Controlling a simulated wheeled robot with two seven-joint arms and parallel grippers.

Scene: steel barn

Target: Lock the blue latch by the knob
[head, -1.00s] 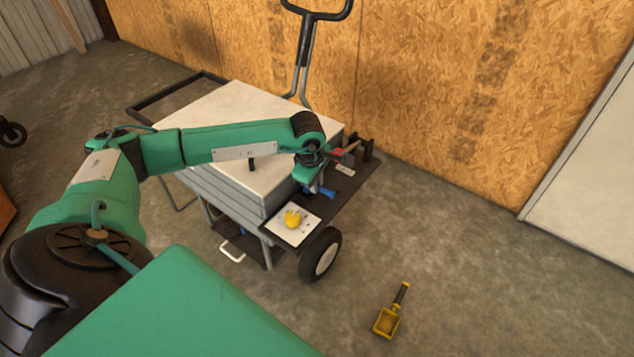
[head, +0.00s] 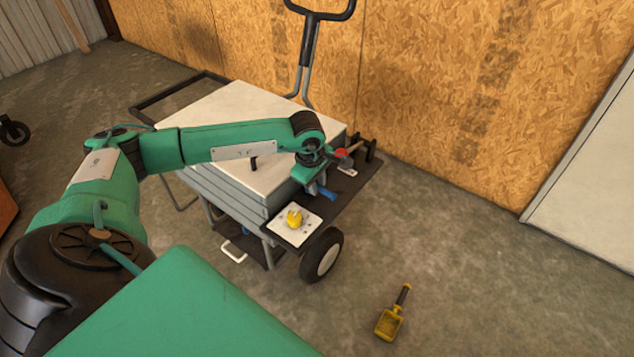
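The blue latch (head: 327,194) shows as a small blue piece on the dark side shelf of the cart, just below my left wrist. Its knob cannot be made out. My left gripper (head: 318,187) is over the shelf, right at the latch, and points down. Its fingers are mostly hidden behind the wrist and are too small to tell whether they are open or touching the latch. My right gripper is not in view.
A yellow knob on a white plate (head: 283,229) sits in front of the latch. A red part (head: 341,154) is behind my wrist. The cart's white top (head: 225,108) lies under my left forearm. A yellow scoop (head: 389,322) lies on open floor.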

